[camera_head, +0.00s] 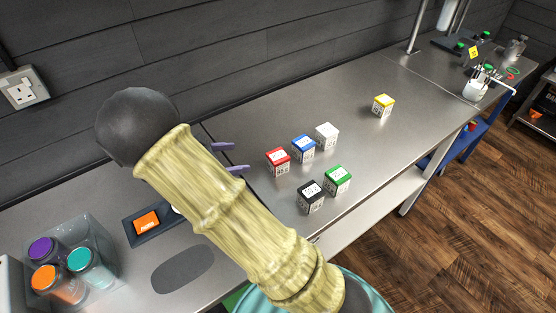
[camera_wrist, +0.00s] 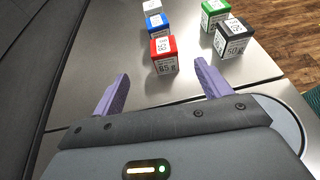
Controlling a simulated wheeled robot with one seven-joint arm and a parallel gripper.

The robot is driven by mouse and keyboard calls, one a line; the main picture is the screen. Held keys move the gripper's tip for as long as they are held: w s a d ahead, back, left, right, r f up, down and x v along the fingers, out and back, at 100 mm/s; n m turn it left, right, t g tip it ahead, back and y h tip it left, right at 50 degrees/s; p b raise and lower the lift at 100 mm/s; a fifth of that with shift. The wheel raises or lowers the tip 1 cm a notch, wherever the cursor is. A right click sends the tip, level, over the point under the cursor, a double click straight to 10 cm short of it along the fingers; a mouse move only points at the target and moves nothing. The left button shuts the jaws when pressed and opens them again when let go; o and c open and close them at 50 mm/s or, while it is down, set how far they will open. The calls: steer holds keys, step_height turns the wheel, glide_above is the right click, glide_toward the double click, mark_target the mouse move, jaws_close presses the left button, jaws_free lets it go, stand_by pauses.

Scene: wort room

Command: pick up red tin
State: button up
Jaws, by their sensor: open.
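The red tin (camera_head: 278,161) is a small cube with a red top and a white label, standing on the metal counter (camera_head: 250,115). In the wrist view the red tin (camera_wrist: 164,56) stands beyond the fingertips, roughly in line with the gap between them. My gripper (camera_head: 230,157) is open and empty, its two purple fingers pointing toward the red tin from the left. The fingers also show in the wrist view (camera_wrist: 160,84). The fingers look apart from the tin.
Close by stand a blue tin (camera_head: 303,149), a white tin (camera_head: 326,136), a green tin (camera_head: 337,180) and a black tin (camera_head: 311,196). A yellow tin (camera_head: 383,105) stands farther off. A dark wall (camera_head: 220,50) runs along the back. A clear container (camera_head: 95,245) holds coloured-lid jars at left.

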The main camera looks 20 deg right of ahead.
mark_target(277, 155)
steer(key=shift+d, duration=0.1)
steer(key=p+x, duration=0.2)
steer(key=x, duration=0.9)
steer(key=shift+d, duration=0.15)
steer(key=shift+d+f, duration=0.3)
steer(key=shift+d, duration=0.1)
steer(key=shift+f+p+x, duration=0.15)
steer(key=shift+p+x, duration=0.35)
steer(key=shift+x, duration=0.8)
steer(key=shift+f+p+x, duration=0.2)
steer(key=shift+p+x, duration=0.25)
steer(key=shift+x, duration=0.85)
steer(key=shift+s+a, duration=0.15)
steer(key=shift+a, duration=0.05)
steer(key=c, duration=1.1)
